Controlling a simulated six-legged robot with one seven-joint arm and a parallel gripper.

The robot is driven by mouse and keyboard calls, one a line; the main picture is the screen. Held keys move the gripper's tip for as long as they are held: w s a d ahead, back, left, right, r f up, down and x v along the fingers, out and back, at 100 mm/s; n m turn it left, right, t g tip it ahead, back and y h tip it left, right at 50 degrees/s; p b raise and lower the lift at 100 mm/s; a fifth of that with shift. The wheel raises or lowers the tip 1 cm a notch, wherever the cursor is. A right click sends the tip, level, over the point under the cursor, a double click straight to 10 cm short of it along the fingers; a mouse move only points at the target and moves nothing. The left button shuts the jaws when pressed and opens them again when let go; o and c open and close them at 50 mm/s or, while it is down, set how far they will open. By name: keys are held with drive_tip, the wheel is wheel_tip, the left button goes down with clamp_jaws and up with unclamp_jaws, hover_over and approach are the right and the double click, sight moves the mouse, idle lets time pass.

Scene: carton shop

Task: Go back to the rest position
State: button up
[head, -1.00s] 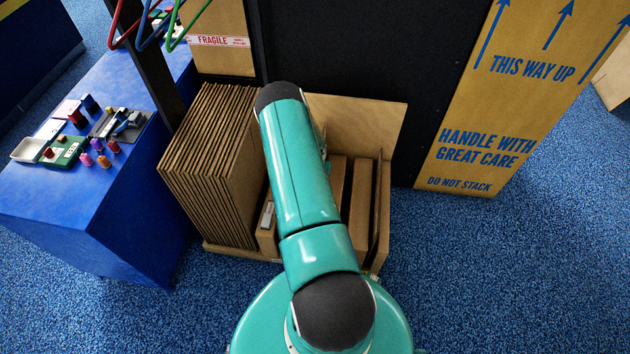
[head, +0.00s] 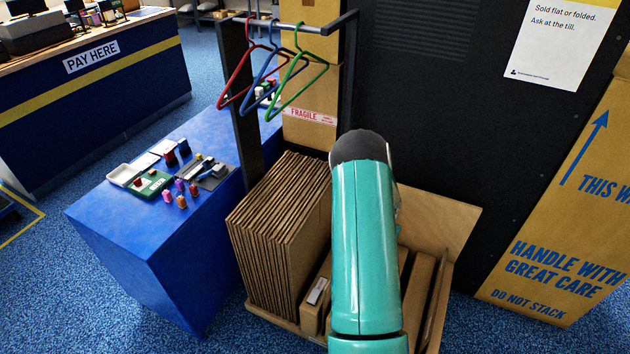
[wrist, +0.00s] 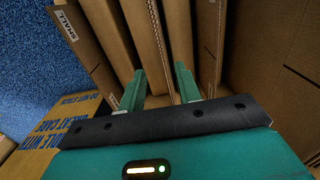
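My gripper (wrist: 160,88) shows in the wrist view with its two green fingers spread apart. Nothing is held between them; flat cartons lie beyond the fingertips. In the head view my teal arm reaches forward over a cardboard bin (head: 440,208) of flat cartons, and the gripper itself is hidden behind the arm. In the wrist view a carton (wrist: 148,40) with a perforated edge stands in line with the gap. Another carton at the left carries a label reading SMALL (wrist: 65,24).
A stack of folded cardboard (head: 275,245) stands left of the arm. A blue table (head: 130,240) holds small coloured items. Red, blue and green hangers (head: 300,75) hang from a rail (head: 300,28). A tall printed carton (head: 560,250) stands at right. A pay counter (head: 90,90) is at back left.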

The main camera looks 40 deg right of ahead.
drive_tip(key=w+a+r+n+t, duration=0.1)
drive_tip(key=w+a+r, duration=0.35)
drive_tip(key=r, duration=0.35)
drive_tip(key=w+a+r+n+t, duration=0.1)
drive_tip(key=w+a+r, duration=0.4)
drive_tip(key=r, duration=0.4)
drive_tip(key=s+a+r+n+t, duration=0.1)
drive_tip(key=a+r+n, duration=0.3)
drive_tip(key=a+r, duration=1.35)
drive_tip(key=s+a+r+n+t, duration=0.1)
drive_tip(key=s+a+r+n, duration=0.2)
drive_tip(key=s+a+r, duration=0.2)
drive_tip(key=s+a+r+n+t, duration=0.1)
drive_tip(key=s+a+r+n, duration=0.2)
drive_tip(key=s+a, duration=0.9)
wheel_tip(320, 180, up, 2)
drive_tip(key=shift+a+r+n+t, duration=0.15)
drive_tip(key=shift+a+n+t, duration=0.15)
drive_tip(key=shift+s+d, duration=0.1)
